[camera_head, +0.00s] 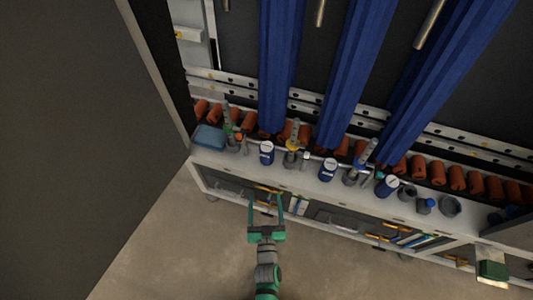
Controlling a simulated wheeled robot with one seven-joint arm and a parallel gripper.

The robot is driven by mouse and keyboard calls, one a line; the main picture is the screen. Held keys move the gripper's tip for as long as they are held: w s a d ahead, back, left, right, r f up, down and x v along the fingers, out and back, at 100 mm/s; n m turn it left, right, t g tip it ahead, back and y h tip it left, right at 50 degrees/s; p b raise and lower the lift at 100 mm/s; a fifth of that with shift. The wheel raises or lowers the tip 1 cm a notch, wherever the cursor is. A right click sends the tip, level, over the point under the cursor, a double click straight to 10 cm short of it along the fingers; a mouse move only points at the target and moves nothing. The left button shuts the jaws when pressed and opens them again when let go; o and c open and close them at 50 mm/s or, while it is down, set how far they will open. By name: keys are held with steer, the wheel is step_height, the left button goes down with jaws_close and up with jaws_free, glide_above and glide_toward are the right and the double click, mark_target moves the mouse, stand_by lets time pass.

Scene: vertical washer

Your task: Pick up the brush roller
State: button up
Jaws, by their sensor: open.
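My gripper (266,198) is at the lower middle of the head view. Its two green fingers are spread apart and point up the picture, with nothing seen held between them. The fingertips overlap the front of the lower shelf, below the white counter. I cannot tell for sure which thing is the brush roller. Small tools with orange-yellow ends lie on the lower shelf, one near the fingertips (268,189) and another further right (377,238). A row of orange rolls (456,178) stands along the back of the counter.
The counter carries a blue cloth-like item (208,137), blue-and-white cans (327,170), grey cups (450,206) and upright fittings. Tall blue columns (357,70) rise behind it. A large dark panel (80,130) fills the left. A green box (492,271) is at right. Open floor lies in front.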

mark_target(267, 159)
steer(key=shift+t+y, duration=0.3)
steer(key=w, duration=0.6)
steer(key=w+f, duration=0.1)
steer(key=w, duration=1.2)
steer(key=shift+w+d+f, duration=0.25)
steer(key=shift+d, duration=0.1)
steer(key=shift+w+a+r, duration=0.1)
steer(key=shift+w+r, duration=0.05)
steer(key=shift+w, duration=1.5)
steer(key=shift+w+a+r, duration=0.1)
steer(key=shift+w, duration=1.5)
steer(key=c, duration=1.3)
